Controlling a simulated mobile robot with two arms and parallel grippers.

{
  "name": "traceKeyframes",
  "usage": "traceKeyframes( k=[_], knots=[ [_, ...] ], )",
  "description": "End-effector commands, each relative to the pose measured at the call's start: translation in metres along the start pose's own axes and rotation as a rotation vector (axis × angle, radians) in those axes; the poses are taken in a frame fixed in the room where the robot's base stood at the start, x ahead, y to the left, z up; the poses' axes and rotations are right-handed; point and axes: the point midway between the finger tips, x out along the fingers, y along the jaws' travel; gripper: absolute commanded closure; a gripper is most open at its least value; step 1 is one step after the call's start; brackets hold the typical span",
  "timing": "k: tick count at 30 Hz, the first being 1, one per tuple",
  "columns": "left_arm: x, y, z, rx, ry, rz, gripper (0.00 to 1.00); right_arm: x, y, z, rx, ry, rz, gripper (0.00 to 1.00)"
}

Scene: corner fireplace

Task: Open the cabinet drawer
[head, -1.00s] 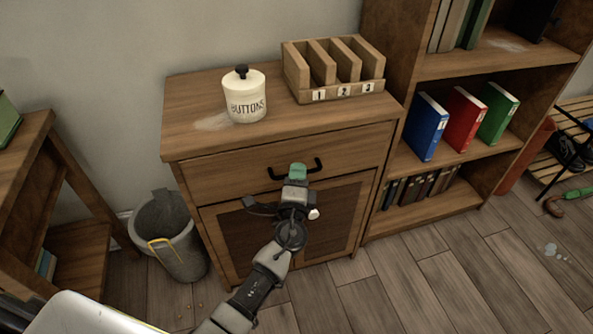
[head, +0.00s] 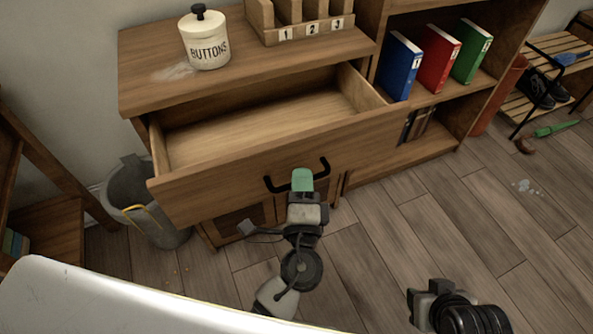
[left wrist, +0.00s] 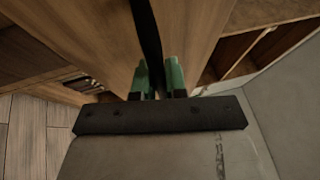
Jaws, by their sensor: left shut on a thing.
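The cabinet drawer (head: 190,193) is pulled well out of the wooden cabinet (head: 135,75), and its visible inside is empty. Its black handle (head: 324,167) sits on the middle of the front. My left gripper (head: 302,180) has green fingertips and is shut on the handle. In the left wrist view the green fingers (left wrist: 159,80) close on either side of the black handle bar (left wrist: 147,35). Part of my right arm shows at the lower right of the head view; whether its jaws are open is not clear.
A white BUTTONS jar (head: 207,45) and a numbered wooden organizer (head: 304,32) stand on the cabinet top. A bin (head: 150,212) stands to the left of the cabinet. A bookshelf (head: 440,145) with binders stands to the right.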

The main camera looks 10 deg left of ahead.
Motion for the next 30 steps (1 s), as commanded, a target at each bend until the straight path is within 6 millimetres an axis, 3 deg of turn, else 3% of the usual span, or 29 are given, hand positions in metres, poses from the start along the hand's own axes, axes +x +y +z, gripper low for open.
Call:
traceKeyframes(
  k=[11,12,16,25,30],
  knots=[
    [-0.002,0.001,-0.001,0.001,0.000,0.002,1.00,0.001,0.000,-0.002,0.000,0.013,-0.001,0.57],
    [-0.002,0.001,-0.001,0.001,0.000,0.002,0.81,0.001,0.000,-0.002,0.000,0.013,-0.001,0.57],
    [-0.001,0.000,-0.001,0.001,0.000,0.001,0.64,0.001,0.000,-0.002,0.000,0.013,0.000,0.57],
    [-0.004,0.001,-0.001,0.001,0.001,0.001,0.64,0.001,0.000,-0.002,0.000,0.014,0.000,0.57],
    [-0.026,0.002,-0.001,0.003,0.003,0.002,0.64,0.003,-0.001,-0.007,-0.001,0.050,-0.002,0.57]
  ],
)
